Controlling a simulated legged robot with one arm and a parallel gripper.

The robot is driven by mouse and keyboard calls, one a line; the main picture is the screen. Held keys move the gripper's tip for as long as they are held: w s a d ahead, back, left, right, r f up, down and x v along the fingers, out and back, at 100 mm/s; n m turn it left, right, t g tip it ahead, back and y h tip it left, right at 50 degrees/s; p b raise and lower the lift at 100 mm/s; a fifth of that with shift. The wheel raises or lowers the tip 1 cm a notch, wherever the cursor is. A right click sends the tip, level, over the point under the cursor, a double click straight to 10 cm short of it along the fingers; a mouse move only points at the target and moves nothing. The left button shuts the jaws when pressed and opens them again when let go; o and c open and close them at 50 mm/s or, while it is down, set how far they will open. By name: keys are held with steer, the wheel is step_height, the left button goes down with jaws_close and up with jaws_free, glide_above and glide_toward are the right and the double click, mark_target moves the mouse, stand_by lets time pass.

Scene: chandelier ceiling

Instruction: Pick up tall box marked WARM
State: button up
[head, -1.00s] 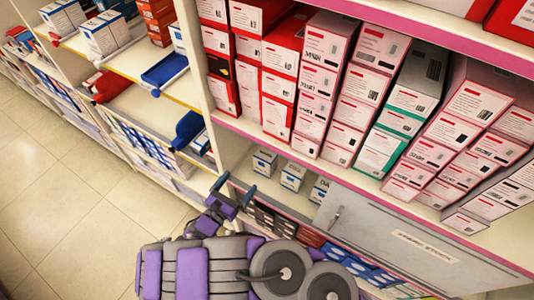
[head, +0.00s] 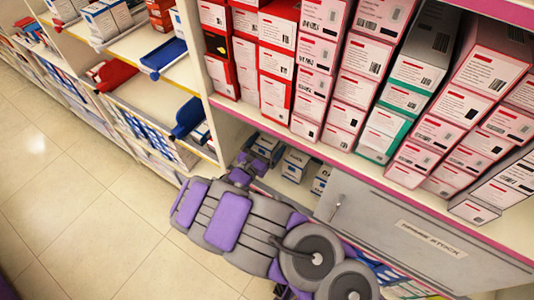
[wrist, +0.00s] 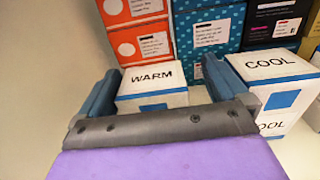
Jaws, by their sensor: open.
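In the wrist view a white box marked WARM (wrist: 152,76) stands between the blue fingers of my open gripper (wrist: 162,72). The front of its top shows the word, with a blue patch lower on the front face. The gripper's grey bar hides its lower part. To its right stands a white box marked COOL (wrist: 272,66), just beyond the right finger. In the head view my gripper (head: 252,162) is at the low shelf opening, in front of the leftmost small box; labels there are too small to read.
Orange boxes (wrist: 136,42) and teal boxes (wrist: 208,30) stack behind the WARM box. A grey cabinet door (head: 400,215) is right of the opening. A shelf with red and white boxes (head: 300,70) hangs above. Open tiled floor (head: 70,200) lies left.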

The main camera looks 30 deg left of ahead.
steer(key=shift+w+f, duration=0.15)
steer(key=shift+w, duration=1)
steer(key=shift+w+a, duration=0.15)
steer(key=shift+a+f, duration=0.1)
steer(key=shift+a, duration=0.25)
steer(key=shift+d, duration=0.5)
steer(key=c, duration=0.7)
steer(key=shift+a, duration=0.3)
steer(key=c, duration=0.4)
steer(key=shift+o, duration=0.2)
